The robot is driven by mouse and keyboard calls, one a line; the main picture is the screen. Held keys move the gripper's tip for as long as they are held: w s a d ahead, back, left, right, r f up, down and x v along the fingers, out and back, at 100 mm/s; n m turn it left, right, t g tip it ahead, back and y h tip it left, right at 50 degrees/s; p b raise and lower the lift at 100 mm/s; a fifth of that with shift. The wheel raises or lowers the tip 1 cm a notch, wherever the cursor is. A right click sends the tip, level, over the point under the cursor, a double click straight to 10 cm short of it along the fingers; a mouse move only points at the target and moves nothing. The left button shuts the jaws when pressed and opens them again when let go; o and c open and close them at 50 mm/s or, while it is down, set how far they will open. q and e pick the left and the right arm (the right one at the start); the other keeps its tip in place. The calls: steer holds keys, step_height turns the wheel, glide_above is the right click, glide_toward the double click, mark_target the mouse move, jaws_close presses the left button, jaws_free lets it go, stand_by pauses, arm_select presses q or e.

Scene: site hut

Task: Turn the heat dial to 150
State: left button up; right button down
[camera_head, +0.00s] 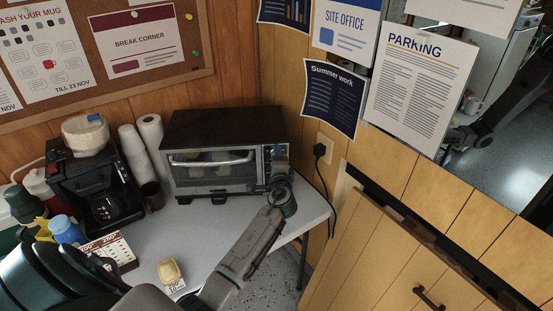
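The toaster oven (215,180), black with a glass door and a silver handle, stands on the grey table. The heat dial is not clearly visible. A narrow control strip runs down the right side of the oven's front, and my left gripper (280,166) is right in front of it. My gripper covers most of the strip, so the dial's setting and any contact are hidden. I cannot tell whether its fingers are open or shut. A dark arm at the upper right looks like my right one, with its gripper (466,138) small and unclear.
A coffee machine (88,185), paper cup stacks (151,137) and a dark mug (152,195) stand left of the oven. A yellow item (169,271) and a printed card (112,250) lie in front. A socket with a black plug (320,150) is on the right wall.

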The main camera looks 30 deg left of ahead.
arm_select(q)
steer(key=shift+s+d+f, duration=0.1)
steer(key=b+v, duration=0.3)
steer(key=v, duration=0.7)
steer(key=shift+s, duration=0.25)
steer(key=shift+d, duration=0.15)
